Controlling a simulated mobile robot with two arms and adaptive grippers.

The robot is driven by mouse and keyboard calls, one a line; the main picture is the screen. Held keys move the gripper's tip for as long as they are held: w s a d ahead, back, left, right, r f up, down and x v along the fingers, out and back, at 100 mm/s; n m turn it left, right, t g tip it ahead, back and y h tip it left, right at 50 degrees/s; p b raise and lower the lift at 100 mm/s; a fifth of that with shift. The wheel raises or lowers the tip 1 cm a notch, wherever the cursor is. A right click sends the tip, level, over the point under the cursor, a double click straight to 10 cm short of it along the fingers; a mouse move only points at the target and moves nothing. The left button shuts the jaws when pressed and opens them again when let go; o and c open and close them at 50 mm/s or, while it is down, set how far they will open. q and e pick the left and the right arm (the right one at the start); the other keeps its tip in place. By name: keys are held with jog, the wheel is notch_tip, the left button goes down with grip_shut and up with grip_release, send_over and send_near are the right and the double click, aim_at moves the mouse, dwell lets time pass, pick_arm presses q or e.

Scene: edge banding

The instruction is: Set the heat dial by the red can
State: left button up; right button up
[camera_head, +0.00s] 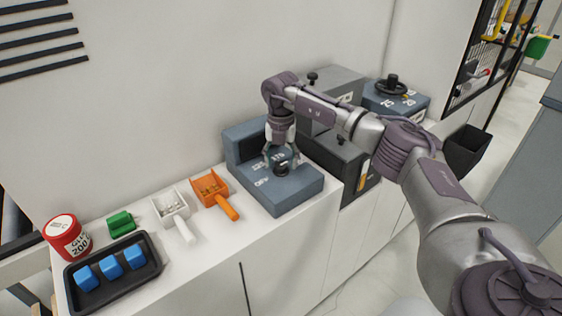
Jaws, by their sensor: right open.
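The heat dial (282,170) is a small dark knob on top of a blue-grey box (290,196). White markings, including OFF, lie around the dial; some are partly covered and hard to read. My right gripper (281,163) points down over the dial with open fingers on both sides of it. I cannot tell whether they touch it. My left gripper is not in view.
A black tray (155,268) with blue blocks, a green block (121,223), a white scoop (171,209) and an orange scoop (213,190) share the counter. Behind my right arm stand a grey box (338,82) and a blue box with a black handwheel (391,84).

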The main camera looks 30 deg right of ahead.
aim_at(281, 164)
notch_tip(281, 164, up, 11)
dwell(0.3)
jog(key=shift+r, duration=0.1)
